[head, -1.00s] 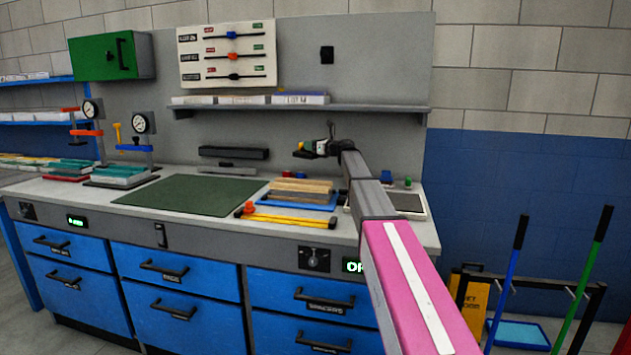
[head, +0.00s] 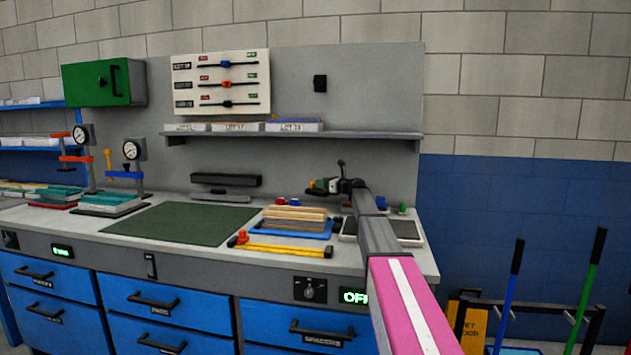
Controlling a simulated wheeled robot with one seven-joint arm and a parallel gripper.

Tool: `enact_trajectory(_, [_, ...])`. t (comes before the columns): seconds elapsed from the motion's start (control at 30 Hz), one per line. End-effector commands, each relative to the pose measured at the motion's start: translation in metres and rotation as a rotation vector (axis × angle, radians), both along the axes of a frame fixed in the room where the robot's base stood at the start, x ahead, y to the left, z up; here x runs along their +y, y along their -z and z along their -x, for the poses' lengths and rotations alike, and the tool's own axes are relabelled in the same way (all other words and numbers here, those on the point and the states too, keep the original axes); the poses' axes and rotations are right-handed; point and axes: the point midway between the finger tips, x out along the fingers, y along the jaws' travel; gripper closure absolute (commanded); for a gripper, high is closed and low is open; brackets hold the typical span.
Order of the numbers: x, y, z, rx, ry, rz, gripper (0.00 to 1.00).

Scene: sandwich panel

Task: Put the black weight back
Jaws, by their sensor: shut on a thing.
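My gripper (head: 317,187) is at the end of my outstretched arm, in front of the grey back panel and above the rear of the bench. It is shut on a small dark thing at its tips, which looks like the black weight; at this size its outline is hard to make out. The held thing appears clear of the bench top.
A blue tray (head: 325,235) with stacked strips lies below my gripper, with a yellow tool (head: 285,249) in front. A grey-topped plate (head: 405,232) lies right, partly behind my arm. The green mat (head: 180,223) is clear. A shelf (head: 370,136) juts out above.

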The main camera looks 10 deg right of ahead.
Motion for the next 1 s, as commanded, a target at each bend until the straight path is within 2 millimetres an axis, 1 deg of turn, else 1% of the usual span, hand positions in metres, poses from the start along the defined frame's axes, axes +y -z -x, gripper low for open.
enact_trajectory(0.03, [-0.005, 0.0, -0.003, -0.002, 0.001, -0.005, 1.0])
enact_trajectory(0.1, [-0.008, 0.003, -0.003, -0.002, 0.001, -0.005, 1.0])
enact_trajectory(0.27, [-0.01, 0.006, -0.004, -0.001, 0.0, -0.004, 1.0])
enact_trajectory(0.37, [-0.01, 0.014, -0.004, -0.001, 0.0, -0.004, 1.0])
enact_trajectory(0.5, [-0.01, 0.03, -0.003, 0.0, 0.0, -0.004, 1.0])
enact_trajectory(0.63, [-0.01, 0.042, -0.004, -0.001, 0.0, -0.006, 1.0])
enact_trajectory(1.0, [-0.01, 0.046, -0.004, -0.002, 0.0, -0.004, 1.0])
